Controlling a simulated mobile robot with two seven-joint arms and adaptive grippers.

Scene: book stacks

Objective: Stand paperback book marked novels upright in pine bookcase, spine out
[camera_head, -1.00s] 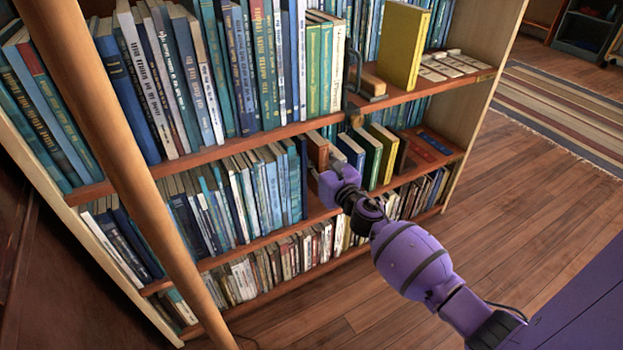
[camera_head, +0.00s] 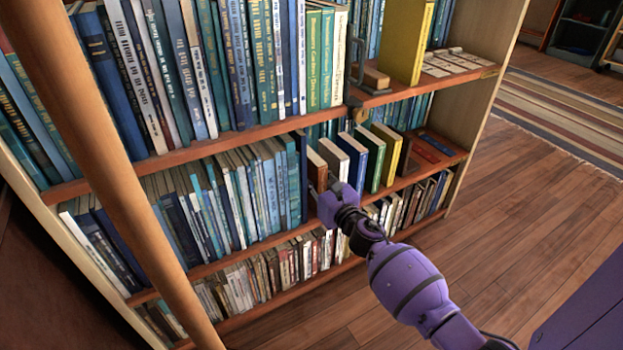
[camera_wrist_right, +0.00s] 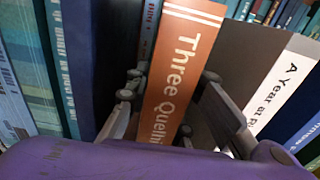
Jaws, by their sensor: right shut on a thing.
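An orange-brown book (camera_wrist_right: 183,60) stands upright between the fingers of my right gripper (camera_wrist_right: 170,85) in the right wrist view. Its spine faces out and reads "Three Quelli…"; the lower lettering is hidden by my wrist. In the head view the book (camera_head: 317,170) is in the middle shelf of the pine bookcase (camera_head: 465,108), between a dark blue book on its left and a pale-spined book (camera_head: 333,158) on its right. My right gripper (camera_head: 332,196) is shut on it at the shelf front. My left gripper is out of view.
Blue and teal books (camera_head: 262,180) fill the shelf to the left. A green book (camera_head: 372,158) and a yellow book (camera_head: 388,148) stand to the right. A dark metal piece (camera_head: 358,65) sits on the shelf above. A wooden pole crosses the left side.

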